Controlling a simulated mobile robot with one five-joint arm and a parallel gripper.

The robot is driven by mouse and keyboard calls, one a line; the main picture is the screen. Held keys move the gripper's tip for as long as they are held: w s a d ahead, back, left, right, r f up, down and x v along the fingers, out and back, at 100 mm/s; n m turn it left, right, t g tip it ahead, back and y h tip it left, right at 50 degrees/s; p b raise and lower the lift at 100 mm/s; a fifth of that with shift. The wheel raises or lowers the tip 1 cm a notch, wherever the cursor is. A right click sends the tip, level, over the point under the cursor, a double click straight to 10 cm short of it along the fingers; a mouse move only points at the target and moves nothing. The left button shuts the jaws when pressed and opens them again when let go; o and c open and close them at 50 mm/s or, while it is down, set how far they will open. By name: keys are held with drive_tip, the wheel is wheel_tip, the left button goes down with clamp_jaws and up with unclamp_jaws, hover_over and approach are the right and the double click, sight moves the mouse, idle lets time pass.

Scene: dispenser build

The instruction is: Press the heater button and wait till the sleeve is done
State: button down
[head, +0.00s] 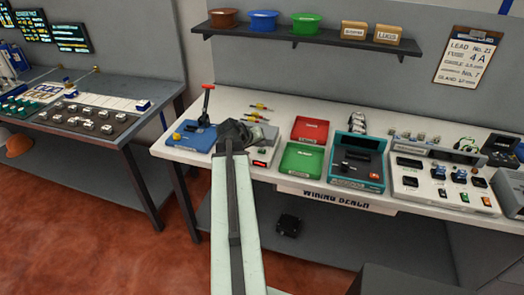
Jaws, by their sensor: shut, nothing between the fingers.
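My gripper (236,134) is dark and shut, at the end of my pale arm, over the wiring bench. It is at the left part of a small pale grey unit (265,139) with a red lit display on its front. This unit may be the heater; my gripper and arm hide much of it. I cannot make out its button, nor whether my gripper touches it. I cannot make out the sleeve.
A blue unit with a red-knobbed lever (194,138) stands close left of my gripper. Red (309,130) and green (301,160) trays, then a teal unit (341,181), stand to the right. A shelf (300,37) with bowls hangs above.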

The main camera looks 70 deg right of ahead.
sight(260, 152)
drive_tip(key=shift+f, duration=0.1)
drive_tip(key=shift+f+b, duration=0.3)
drive_tip(key=shift+b, duration=0.1)
drive_tip(key=shift+f+b, duration=0.45)
idle(0.6)
drive_tip(key=shift+r, duration=0.1)
drive_tip(key=shift+r+p, duration=0.8)
drive_tip(key=shift+p, duration=0.1)
wheel_tip(260, 152, up, 5)
drive_tip(key=p, duration=0.5)
drive_tip(key=shift+r, duration=0.1)
idle(0.5)
